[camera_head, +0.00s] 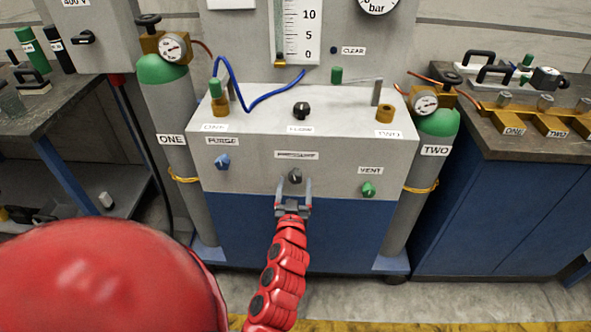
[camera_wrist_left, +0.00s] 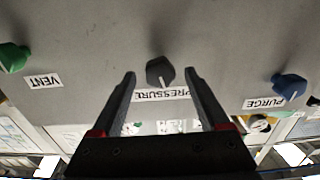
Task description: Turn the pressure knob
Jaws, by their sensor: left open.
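The dark pressure knob (camera_head: 295,176) sits on the front face of the grey panel box, below its label. In the left wrist view the pressure knob (camera_wrist_left: 160,71) shows upside down, with its PRESSURE label (camera_wrist_left: 162,94). My left gripper (camera_head: 295,182) is open at the panel front, with one finger on each side of the knob. In the left wrist view the fingertips of my left gripper (camera_wrist_left: 160,74) flank the knob, with a gap visible on both sides. How deep the knob sits between them is hard to tell. My right gripper is not in view.
A blue purge knob (camera_head: 222,162) is to the left and a green vent knob (camera_head: 369,188) to the right. A black knob (camera_head: 301,110) stands on the box top. Gas cylinders ONE (camera_head: 168,115) and TWO (camera_head: 436,140) flank the box.

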